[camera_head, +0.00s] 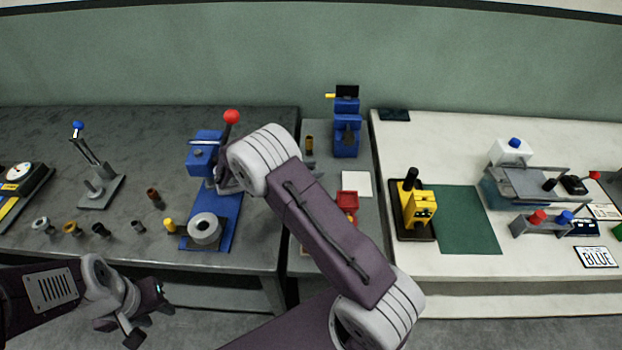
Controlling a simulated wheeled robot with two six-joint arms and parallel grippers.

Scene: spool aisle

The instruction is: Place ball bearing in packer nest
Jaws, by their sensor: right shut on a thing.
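A blue press-like device (203,160) with a red-knobbed lever (232,117) stands on a blue base at the right of the dark bench. A thick grey ring with a round opening (205,229) sits at the front of that base. I cannot tell whether it is the nest alone or has a bearing in it. A small grey ring (40,223) lies at the bench's far left. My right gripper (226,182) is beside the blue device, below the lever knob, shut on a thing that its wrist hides. My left gripper (150,318) is open and empty in front of the bench.
Several small cylinders, including a yellow one (169,225), and a brass ring (73,229) stand along the bench front. A lever stand (101,188) is behind them. My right arm crosses the narrow middle bench, partly hiding it. A yellow device (419,207) stands on the pale bench.

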